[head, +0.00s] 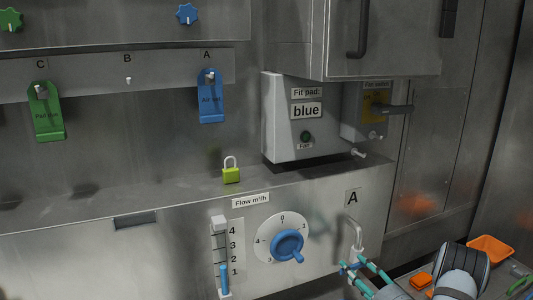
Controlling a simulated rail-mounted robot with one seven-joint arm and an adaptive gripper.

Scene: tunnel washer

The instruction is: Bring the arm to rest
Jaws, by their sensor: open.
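My gripper (354,266) is at the bottom right of the head view, in front of the lower panel. Its two teal fingers point up and left and stand apart, with nothing seen between them. The fingertips are just below a bent metal handle (354,232) under the label A. I cannot tell whether they touch it. My arm comes in from the bottom right corner.
The blue dial (287,246) and a slider (224,279) are left of my gripper. A green padlock (231,171) stands on the ledge. A grey box (298,130) reads "blue". Orange trays (491,249) lie at the right. Blue (210,98) and green (46,112) tags hang above.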

